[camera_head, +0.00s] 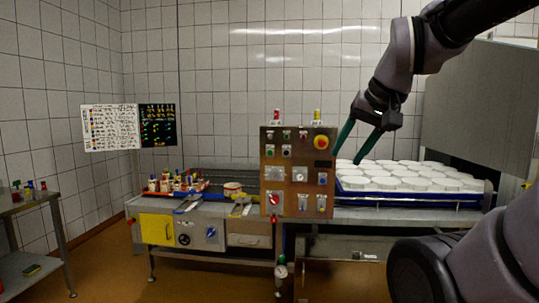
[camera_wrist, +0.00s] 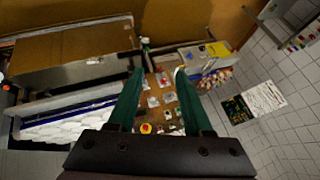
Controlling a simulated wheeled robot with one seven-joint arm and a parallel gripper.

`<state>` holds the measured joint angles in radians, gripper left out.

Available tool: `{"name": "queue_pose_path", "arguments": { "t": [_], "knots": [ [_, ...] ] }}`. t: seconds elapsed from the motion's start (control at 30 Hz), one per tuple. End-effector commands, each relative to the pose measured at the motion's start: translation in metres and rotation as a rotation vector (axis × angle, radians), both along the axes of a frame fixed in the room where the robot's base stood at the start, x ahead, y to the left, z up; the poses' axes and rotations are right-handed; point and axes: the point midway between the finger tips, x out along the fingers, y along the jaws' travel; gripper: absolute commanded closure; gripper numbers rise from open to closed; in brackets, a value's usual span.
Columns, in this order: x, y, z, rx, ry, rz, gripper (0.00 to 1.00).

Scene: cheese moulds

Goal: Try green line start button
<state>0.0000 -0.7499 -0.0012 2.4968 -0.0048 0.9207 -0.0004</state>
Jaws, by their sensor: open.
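A brown control panel (camera_head: 299,190) stands upright in the middle of the head view, with small buttons, knobs and a large red button on a yellow base (camera_head: 321,142). Small green-looking buttons (camera_head: 270,151) sit at its upper left, but their labels are too small to read. My gripper (camera_head: 347,159) is open and empty, with green fingers pointing down at the panel's upper right edge. In the wrist view, the panel (camera_wrist: 163,100) lies between and beyond the spread fingers (camera_wrist: 160,71). I cannot tell whether a finger touches it.
White round moulds (camera_head: 415,178) fill a blue tray right of the panel. A steel bench (camera_head: 215,209) with a yellow door (camera_head: 157,229) and small coloured items stands left. A whiteboard (camera_head: 109,127) hangs on the tiled wall. Open floor lies in front.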

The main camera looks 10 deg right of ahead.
Motion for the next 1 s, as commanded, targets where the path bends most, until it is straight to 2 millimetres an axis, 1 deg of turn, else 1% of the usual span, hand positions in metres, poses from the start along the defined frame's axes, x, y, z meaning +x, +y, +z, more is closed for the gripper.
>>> {"name": "queue_pose_path", "arguments": {
  "t": [0.07, 0.1, 0.17, 0.2, 0.23, 1.0],
  "knots": [
    [0.0000, 0.0000, 0.0000, 0.000, 0.000, 0.000, 0.50],
    [0.0000, 0.0000, 0.0000, 0.000, 0.000, 0.000, 0.54],
    [0.0000, 0.0000, 0.0000, 0.000, 0.000, 0.000, 0.77],
    [0.0000, 0.0000, 0.0000, 0.000, 0.000, 0.000, 0.92],
    [0.0000, 0.0000, 0.0000, 0.000, 0.000, 0.000, 1.00],
    [0.0000, 0.0000, 0.0000, 0.000, 0.000, 0.000, 1.00]
  ]
}}
